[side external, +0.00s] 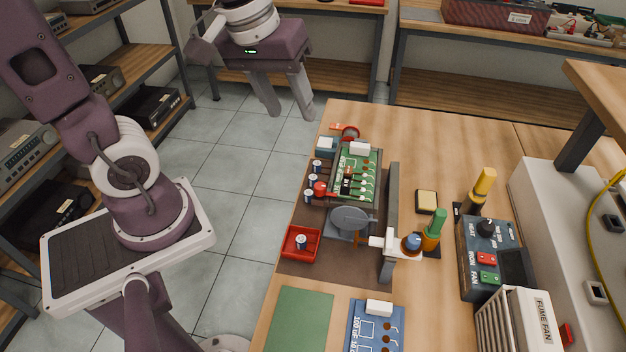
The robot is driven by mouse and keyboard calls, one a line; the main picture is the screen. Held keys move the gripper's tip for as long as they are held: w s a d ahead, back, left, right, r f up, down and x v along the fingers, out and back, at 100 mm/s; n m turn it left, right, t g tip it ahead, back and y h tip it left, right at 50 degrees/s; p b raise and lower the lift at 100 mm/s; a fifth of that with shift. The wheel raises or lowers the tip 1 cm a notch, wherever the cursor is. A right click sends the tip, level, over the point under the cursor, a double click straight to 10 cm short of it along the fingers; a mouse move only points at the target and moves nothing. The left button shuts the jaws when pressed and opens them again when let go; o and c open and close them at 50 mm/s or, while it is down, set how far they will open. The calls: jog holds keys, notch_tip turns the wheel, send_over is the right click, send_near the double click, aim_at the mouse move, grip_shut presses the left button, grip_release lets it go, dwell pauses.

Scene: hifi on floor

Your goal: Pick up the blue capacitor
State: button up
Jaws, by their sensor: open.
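My gripper (290,116) is at the top centre, open and empty, with its fingers pointing down. In the picture it is over the floor, up and left of the workbench's far left corner. Several small blue-and-white cylinders that look like capacitors stand in a column left of the green circuit board; one blue capacitor (312,181) is in the middle of them. Another blue-and-white cylinder (301,242) is in the red tray (288,254). My gripper is well apart from all of them. I cannot tell which one the task means.
The green circuit board (368,163) lies right of the cylinders. A grey round-topped holder (350,219) and an upright grey bar (390,225) stand nearby. Screwdriver-like tools (432,230), a control box (482,265) and a fume fan (520,318) fill the right side.

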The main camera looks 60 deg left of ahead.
jog(key=w+a+f+n+g, duration=0.1)
jog(key=w+a+f+n, duration=0.15)
jog(key=w+f, duration=0.2)
jog(key=n+g, duration=0.3)
jog(key=n, duration=0.6)
send_over(313, 177)
jog(key=f, duration=1.5)
jog(key=shift+s+d+f, duration=0.2)
jog(key=shift+f, duration=0.1)
jog(key=f, duration=0.6)
jog(key=shift+w+a+f, duration=0.2)
jog(key=shift+f, duration=0.1)
grip_shut()
